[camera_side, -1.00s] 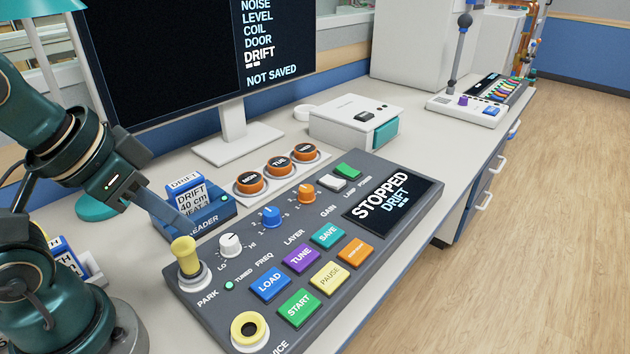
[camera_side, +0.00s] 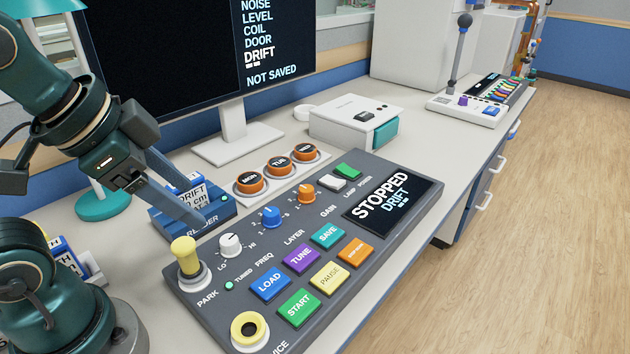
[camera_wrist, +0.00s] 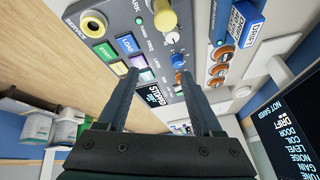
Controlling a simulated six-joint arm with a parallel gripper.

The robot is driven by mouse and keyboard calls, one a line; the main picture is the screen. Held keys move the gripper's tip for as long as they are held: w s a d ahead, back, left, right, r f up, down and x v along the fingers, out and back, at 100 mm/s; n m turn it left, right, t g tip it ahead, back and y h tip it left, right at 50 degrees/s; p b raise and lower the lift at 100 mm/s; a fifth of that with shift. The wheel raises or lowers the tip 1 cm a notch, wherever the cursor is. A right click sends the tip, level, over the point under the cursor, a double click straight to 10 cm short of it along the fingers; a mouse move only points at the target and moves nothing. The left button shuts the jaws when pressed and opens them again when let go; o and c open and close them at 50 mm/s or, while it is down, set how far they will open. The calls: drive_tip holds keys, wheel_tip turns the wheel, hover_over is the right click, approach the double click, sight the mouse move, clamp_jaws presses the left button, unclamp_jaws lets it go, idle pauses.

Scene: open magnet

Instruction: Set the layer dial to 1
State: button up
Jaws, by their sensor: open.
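The layer dial is the blue knob (camera_side: 270,217) on the dark console (camera_side: 225,318), between a white knob marked FREQ (camera_side: 230,244) and an orange knob marked GAIN (camera_side: 306,193). Small numbers ring it; I cannot tell which one its pointer meets. The blue knob also shows in the wrist view (camera_wrist: 178,61), close to the right finger. My gripper (camera_side: 196,205) is open and empty, above the reader and left of the blue knob, apart from it. Both fingers show in the wrist view (camera_wrist: 160,75).
A yellow-topped PARK lever (camera_side: 185,254) stands at the console's left end. The reader (camera_side: 222,209) holds a DRIFT cartridge behind it. Three orange-rimmed round buttons (camera_side: 278,166) sit behind the knobs. Coloured push buttons (camera_side: 300,307) and a STOPPED screen (camera_side: 395,200) lie in front and right.

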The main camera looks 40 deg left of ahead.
drive_tip(key=w+r+m+g, duration=0.1)
drive_tip(key=w+r+m, duration=0.1)
drive_tip(key=w+m, duration=0.25)
drive_tip(key=m+g, duration=0.4)
drive_tip(key=m, duration=0.2)
hover_over(272, 212)
drive_tip(key=shift+n, duration=0.25)
wheel_tip(272, 212, down, 10)
drive_tip(key=shift+d+r, duration=0.15)
drive_tip(key=shift+r, duration=0.05)
drive_tip(key=shift+f, duration=2.75)
clamp_jaws()
